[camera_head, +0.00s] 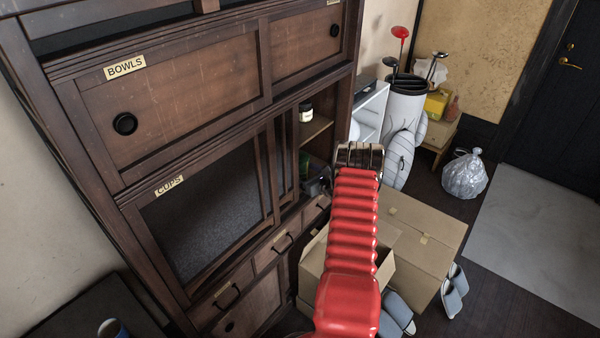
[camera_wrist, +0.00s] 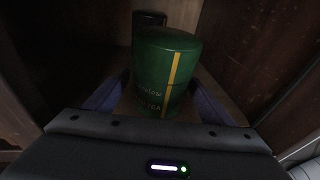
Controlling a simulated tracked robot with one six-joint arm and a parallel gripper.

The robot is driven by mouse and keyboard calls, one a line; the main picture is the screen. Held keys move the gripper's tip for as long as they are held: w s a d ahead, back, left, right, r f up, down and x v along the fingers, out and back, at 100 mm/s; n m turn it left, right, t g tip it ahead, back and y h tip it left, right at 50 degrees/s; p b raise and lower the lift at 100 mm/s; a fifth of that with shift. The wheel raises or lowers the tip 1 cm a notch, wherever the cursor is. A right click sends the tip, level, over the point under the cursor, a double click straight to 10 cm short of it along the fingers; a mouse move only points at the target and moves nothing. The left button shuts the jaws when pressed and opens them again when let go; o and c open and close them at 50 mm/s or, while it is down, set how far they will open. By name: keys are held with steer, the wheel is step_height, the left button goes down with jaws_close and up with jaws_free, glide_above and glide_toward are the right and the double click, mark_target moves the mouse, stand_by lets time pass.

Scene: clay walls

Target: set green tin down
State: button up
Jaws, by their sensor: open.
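The green tin (camera_wrist: 165,65), with a yellow stripe and pale lettering, stands upright on a wooden shelf board in the wrist view. My gripper (camera_wrist: 158,95) is open, with one dark finger at each side of the tin's lower part. I cannot tell whether either finger touches it. In the head view a small green patch, likely the tin (camera_head: 304,163), shows in the cabinet's open compartment. My red arm reaches toward that compartment, and its fingers are hard to make out there.
A dark object (camera_wrist: 149,19) stands right behind the tin. Wooden walls close in on both sides. Drawers (camera_head: 280,245) lie below. Cardboard boxes (camera_head: 420,235) and slippers (camera_head: 454,290) are on the floor.

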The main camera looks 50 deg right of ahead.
steer(key=shift+r, duration=0.1)
steer(key=v, duration=1.2)
steer(key=shift+s, duration=0.1)
stand_by(0.6)
